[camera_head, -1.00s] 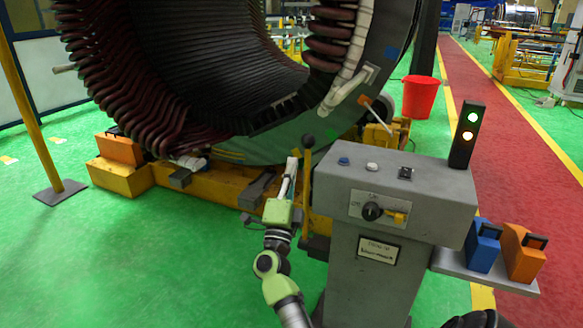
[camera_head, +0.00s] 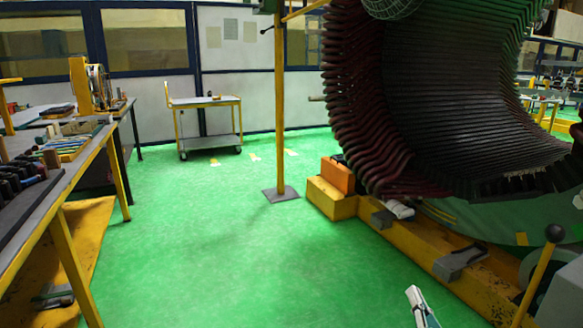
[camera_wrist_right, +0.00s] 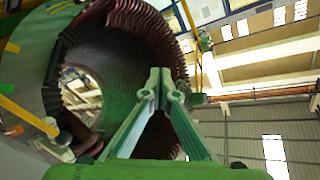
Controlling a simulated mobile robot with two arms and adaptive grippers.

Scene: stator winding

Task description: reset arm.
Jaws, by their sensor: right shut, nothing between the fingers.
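My right gripper (camera_head: 417,300) shows at the bottom edge of the head view, pointing up, with most of my right arm out of the picture. In the right wrist view its two fingers (camera_wrist_right: 160,82) meet at the tips. The gripper is shut and empty. Behind it is the large stator (camera_head: 440,100) with dark red coils, which also fills the upper left of the right wrist view (camera_wrist_right: 112,45). The gripper appears apart from the stator and its yellow base (camera_head: 440,258). My left gripper is not in view.
A lever with a black knob (camera_head: 555,233) stands right of the gripper, beside a grey console (camera_head: 566,300). A workbench with tools (camera_head: 62,195) is at the left. A cart (camera_head: 208,143) and a yellow post (camera_head: 280,110) stand behind. The green floor (camera_head: 210,255) between is open.

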